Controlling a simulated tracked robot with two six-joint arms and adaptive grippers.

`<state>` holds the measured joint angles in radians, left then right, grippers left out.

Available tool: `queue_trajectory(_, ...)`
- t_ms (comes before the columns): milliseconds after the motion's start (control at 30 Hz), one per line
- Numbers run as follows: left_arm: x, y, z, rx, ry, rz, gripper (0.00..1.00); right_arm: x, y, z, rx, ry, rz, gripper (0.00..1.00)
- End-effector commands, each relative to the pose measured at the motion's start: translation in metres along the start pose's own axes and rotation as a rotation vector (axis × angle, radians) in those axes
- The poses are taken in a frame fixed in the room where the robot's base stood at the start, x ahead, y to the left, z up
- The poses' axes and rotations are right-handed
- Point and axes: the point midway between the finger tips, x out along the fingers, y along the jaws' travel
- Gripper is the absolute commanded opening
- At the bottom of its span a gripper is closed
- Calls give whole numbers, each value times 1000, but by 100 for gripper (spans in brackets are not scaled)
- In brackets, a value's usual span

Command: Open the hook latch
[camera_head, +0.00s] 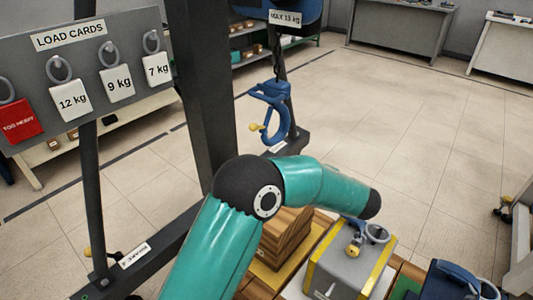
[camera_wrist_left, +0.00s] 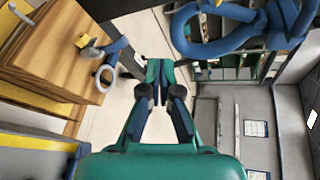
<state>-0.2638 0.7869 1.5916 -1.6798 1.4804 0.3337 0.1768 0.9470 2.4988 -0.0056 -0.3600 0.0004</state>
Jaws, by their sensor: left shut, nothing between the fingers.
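In the left wrist view a large blue curved hook body (camera_wrist_left: 225,35) fills the upper right. My left gripper (camera_wrist_left: 162,68) is shut and empty, apart from the hook body in that picture. In the head view my teal left arm crosses the lower middle and its fingers are not clearly visible. My right gripper is not in view.
A grey block with yellow edges (camera_head: 345,270) has a ring (camera_head: 376,233) and yellow knob (camera_head: 352,250) on top. A wooden stack (camera_head: 285,240) stands beside it. A load-card board (camera_head: 85,65) hangs at left. The floor at right is mostly clear.

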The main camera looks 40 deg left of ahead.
Motion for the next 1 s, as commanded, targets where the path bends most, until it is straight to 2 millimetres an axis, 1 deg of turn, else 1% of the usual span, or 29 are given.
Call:
queue_trajectory(33, -4, -18, 2, -43, -26, -77, 0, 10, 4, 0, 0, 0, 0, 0)
queue_trajectory(100, -11, -43, 8, -89, -58, -157, 0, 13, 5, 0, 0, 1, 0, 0)
queue_trajectory(200, -18, -61, 14, -122, -82, -215, 0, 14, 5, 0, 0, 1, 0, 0)
queue_trajectory(300, -19, -65, 16, -128, -89, -227, 0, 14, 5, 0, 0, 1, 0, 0)
queue_trajectory(500, -19, -64, 16, -125, -88, -224, 0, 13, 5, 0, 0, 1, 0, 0)
queue_trajectory(667, -14, -65, 16, -124, -88, -222, 0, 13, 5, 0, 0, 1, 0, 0)
queue_trajectory(767, -5, -66, 17, -124, -89, -222, 0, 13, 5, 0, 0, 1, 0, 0)
queue_trajectory(867, 10, -69, 19, -124, -90, -221, 0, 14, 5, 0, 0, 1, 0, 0)
queue_trajectory(1000, 37, -75, 22, -124, -92, -220, 0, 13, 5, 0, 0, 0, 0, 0)
